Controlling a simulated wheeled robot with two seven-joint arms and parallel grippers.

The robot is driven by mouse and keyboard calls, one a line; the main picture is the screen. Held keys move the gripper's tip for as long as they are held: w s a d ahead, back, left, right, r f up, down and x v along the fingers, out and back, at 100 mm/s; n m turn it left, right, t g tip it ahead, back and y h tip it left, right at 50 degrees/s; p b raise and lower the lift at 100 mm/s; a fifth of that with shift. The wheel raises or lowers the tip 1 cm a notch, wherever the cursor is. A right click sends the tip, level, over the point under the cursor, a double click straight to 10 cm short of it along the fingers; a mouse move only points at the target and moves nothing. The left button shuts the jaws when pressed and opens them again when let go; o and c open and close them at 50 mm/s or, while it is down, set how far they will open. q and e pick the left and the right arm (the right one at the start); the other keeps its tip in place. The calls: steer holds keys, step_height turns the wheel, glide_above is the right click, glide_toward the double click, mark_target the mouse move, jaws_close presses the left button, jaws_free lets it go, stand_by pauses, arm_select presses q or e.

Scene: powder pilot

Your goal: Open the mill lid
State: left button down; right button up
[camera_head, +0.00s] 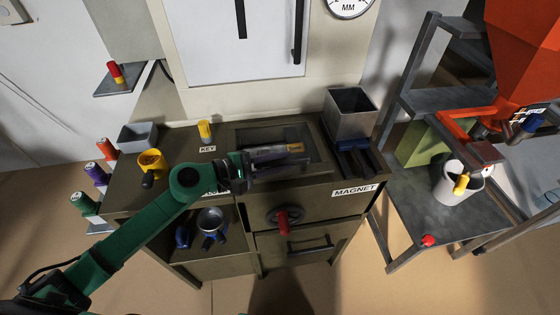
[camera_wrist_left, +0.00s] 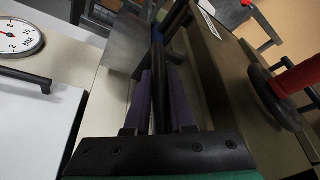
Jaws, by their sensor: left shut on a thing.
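The mill lid (camera_head: 250,135) is a dark rectangular panel in the top of the olive-brown mill cabinet (camera_head: 135,187). My left gripper (camera_head: 292,153) reaches over it from the left, with its fingers pointing right. In the left wrist view its two fingers (camera_wrist_left: 160,95) are shut on a slim black bar (camera_wrist_left: 157,62), which looks like the lid's handle. The arm and fingers cover part of the lid, so I cannot tell whether it is raised. My right gripper is not in view.
A grey open bin (camera_head: 350,113) stands at the back right of the top. A yellow knob (camera_head: 204,130) stands behind the KEY label, and a yellow cup (camera_head: 151,162) stands left. A red-handled wheel (camera_head: 284,220) juts from the front. A shelf rack (camera_head: 405,105) stands right.

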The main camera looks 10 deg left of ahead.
arm_select(q)
steer(key=shift+n+g, duration=0.5)
steer(key=shift+n, duration=0.4)
steer(key=r+p, duration=0.1)
steer(key=r, duration=0.1)
steer(key=w+r+p, duration=0.2)
steer(key=r, duration=0.1)
steer(key=shift+a+r, duration=0.35)
steer(key=w+a+r+n+g+p, duration=0.1)
steer(key=w+r+n+g, duration=0.1)
steer(key=w+r, duration=0.2)
steer(key=shift+a+r+n+p, duration=0.15)
steer(key=shift+r+n+p, duration=0.2)
steer(key=shift+r, duration=0.3)
steer(key=shift+w, duration=0.1)
steer(key=c, duration=0.8)
jaws_free()
steer(key=shift+o, duration=0.2)
steer(key=shift+f, duration=0.1)
